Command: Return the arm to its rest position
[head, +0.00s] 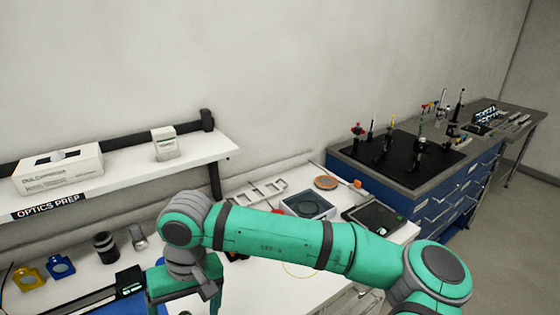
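My green and grey arm (290,240) reaches across the lower middle of the head view, over the white bench (300,290). Its shoulder end is at the lower right, and its far joint is at the left. From there the arm bends down toward the bottom edge. The fingertips of my gripper are not visible, so I cannot see whether it holds anything. The arm hides part of the bench behind it.
A shelf marked OPTICS PREP (130,172) holds a white carton (58,170) and a small box (165,144). Yellow (28,279) and blue (61,267) mounts and a dark cylinder (105,247) stand left. A blue cabinet (370,188) carries a black optics board (395,160).

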